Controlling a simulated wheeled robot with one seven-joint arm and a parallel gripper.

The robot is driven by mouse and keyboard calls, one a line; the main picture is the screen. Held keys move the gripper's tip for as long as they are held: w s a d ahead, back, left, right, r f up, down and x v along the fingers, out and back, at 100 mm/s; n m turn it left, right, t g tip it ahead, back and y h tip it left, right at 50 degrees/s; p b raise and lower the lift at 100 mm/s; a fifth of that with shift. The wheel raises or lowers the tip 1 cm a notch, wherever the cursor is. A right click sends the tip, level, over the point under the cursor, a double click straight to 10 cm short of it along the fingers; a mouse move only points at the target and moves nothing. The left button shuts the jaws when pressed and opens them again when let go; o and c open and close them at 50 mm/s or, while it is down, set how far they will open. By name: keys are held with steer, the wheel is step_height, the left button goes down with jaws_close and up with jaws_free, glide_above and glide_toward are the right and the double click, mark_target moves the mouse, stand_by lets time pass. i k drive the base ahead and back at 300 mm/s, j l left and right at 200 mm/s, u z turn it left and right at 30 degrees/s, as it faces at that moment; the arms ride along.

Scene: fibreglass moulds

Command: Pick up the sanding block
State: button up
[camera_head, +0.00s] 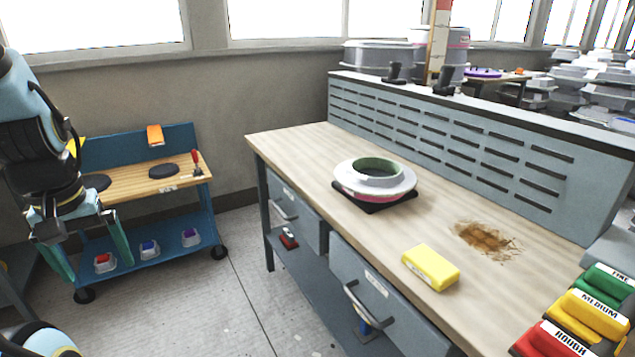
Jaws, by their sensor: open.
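A yellow sanding block (430,267) lies flat on the wooden workbench top (310,150), near its front edge. It has a pale side with small print that I cannot read. My gripper (95,265) hangs at the far left of the view, pointing down in front of the blue cart. Its two teal fingers are wide apart with nothing between them. It is well away from the yellow block, and the bench lies to its right.
A white ring mould (376,178) sits on a black base on the bench. A brown rough patch (487,240) lies behind the block. Red ROUGH (553,340), yellow MEDIUM (590,315) and green FINE (608,287) holders stand at right. A blue cart (140,222) stands at left.

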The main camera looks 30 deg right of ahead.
mark_target(609, 287)
steer(key=k+l+z, duration=0.15)
steer(key=z, duration=0.3)
steer(key=k+l+z, duration=0.1)
steer(key=l+z, duration=0.25)
steer(key=z, duration=0.15)
steer(key=l+z, duration=0.45)
steer(key=k+j, duration=0.05)
steer(key=j, duration=0.05)
